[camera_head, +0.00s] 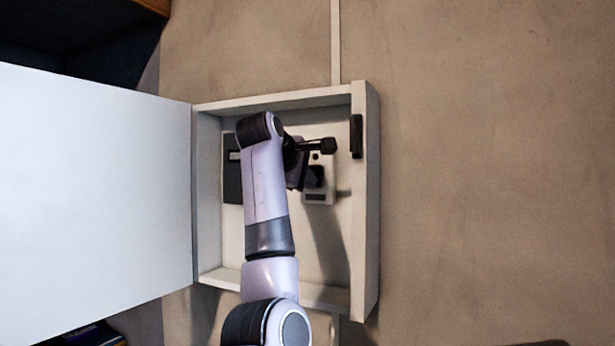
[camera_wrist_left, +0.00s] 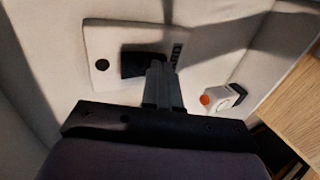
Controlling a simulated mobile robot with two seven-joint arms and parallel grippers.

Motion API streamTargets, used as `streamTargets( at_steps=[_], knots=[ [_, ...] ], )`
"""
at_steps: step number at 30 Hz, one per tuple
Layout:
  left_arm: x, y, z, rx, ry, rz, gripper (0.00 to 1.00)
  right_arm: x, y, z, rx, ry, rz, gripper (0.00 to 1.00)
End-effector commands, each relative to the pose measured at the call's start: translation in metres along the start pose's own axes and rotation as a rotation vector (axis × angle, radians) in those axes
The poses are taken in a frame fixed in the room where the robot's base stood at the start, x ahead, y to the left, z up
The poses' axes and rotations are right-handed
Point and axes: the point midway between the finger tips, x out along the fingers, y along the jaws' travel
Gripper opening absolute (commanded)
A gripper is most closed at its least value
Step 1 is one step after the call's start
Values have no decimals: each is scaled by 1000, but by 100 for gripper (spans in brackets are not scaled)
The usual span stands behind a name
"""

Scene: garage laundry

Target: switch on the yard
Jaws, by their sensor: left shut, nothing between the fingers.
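An open shallow white box (camera_head: 365,250) on the wall holds a pale switch plate (camera_head: 329,190). The plate has a dark block (camera_head: 315,178) in its middle, a round dark spot at one end and a small dark label at the other. In the left wrist view the plate (camera_wrist_left: 103,48) and dark block (camera_wrist_left: 133,62) show close up. My left gripper (camera_head: 301,175) reaches into the box, partly hidden by my arm. Its fingers (camera_wrist_left: 157,68) are shut and empty, with the tips overlapping the block's edge. I cannot tell whether they touch it. My right gripper is out of view.
The white box door (camera_head: 95,185) is swung open to the left. A dark grey panel (camera_head: 231,180) sits left of my arm inside the box. A small white device with an orange button (camera_wrist_left: 205,99) shows in the left wrist view. The wall at right is bare.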

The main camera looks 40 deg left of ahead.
Motion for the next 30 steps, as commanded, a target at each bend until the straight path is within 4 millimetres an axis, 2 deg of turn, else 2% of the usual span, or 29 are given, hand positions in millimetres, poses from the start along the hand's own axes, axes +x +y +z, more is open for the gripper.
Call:
streamTargets(
  at_steps=[10,16,18,30],
  knots=[
    [1,-1,0,0,0,7,0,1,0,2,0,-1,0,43],
    [9,-9,1,0,-3,109,0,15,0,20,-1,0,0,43],
    [5,-1,0,0,-2,110,0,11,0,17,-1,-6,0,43],
    [7,1,0,1,-3,106,0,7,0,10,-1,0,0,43]
  ],
)
